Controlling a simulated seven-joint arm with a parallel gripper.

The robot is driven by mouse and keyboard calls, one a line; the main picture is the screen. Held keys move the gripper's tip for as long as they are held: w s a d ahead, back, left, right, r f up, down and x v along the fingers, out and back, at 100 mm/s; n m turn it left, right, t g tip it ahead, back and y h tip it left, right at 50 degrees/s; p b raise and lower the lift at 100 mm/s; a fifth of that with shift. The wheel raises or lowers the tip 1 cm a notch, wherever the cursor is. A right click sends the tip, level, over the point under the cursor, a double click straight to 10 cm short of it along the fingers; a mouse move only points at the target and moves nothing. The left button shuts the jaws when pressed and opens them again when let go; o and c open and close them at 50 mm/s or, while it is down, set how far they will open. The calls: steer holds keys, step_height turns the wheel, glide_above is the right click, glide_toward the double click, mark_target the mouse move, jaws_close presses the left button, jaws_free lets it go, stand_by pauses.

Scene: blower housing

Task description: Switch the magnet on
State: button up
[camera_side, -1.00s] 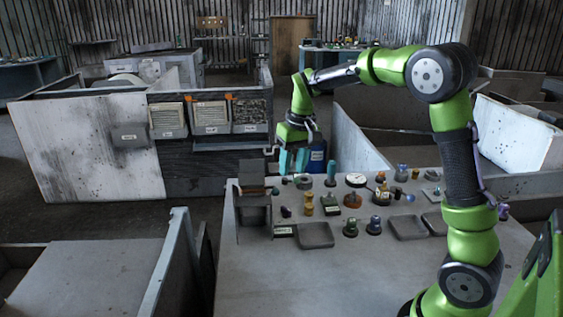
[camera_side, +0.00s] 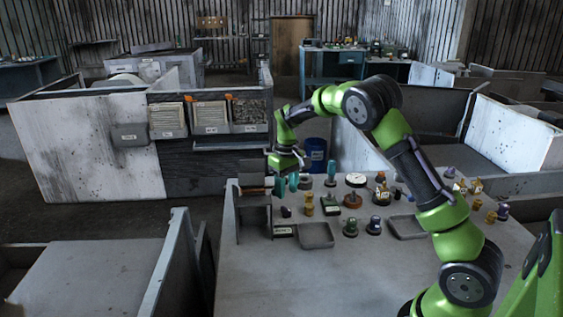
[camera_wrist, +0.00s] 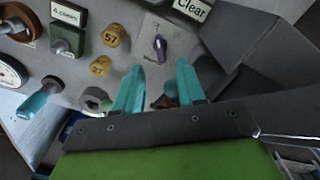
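My gripper (camera_side: 286,184) is over the far left part of the control table. Its two teal fingers are apart with nothing held between them; they also show in the wrist view (camera_wrist: 160,70). A small purple knob (camera_wrist: 159,46) stands on a pale plate just beyond the fingertips, apart from them; it also shows in the side view (camera_side: 286,212). A small brownish part (camera_wrist: 170,90) is partly hidden between the fingers. A teal-handled lever (camera_wrist: 40,100) is left of the fingers. No label legible here names the magnet, so I cannot tell which control is its switch.
Two yellow knobs (camera_wrist: 113,36), a green push-button (camera_wrist: 66,40), a grey nut-like knob (camera_wrist: 95,98) and a white dial (camera_wrist: 10,74) crowd nearby. A "Clear" label (camera_wrist: 192,8) lies beyond. A grey raised box (camera_side: 254,215) borders the left. The table front (camera_side: 290,285) is clear.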

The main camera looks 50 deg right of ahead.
mark_target(286, 208)
step_height(286, 208, down, 6)
steer(key=shift+f, duration=0.15)
stand_by(0.3)
jaws_close()
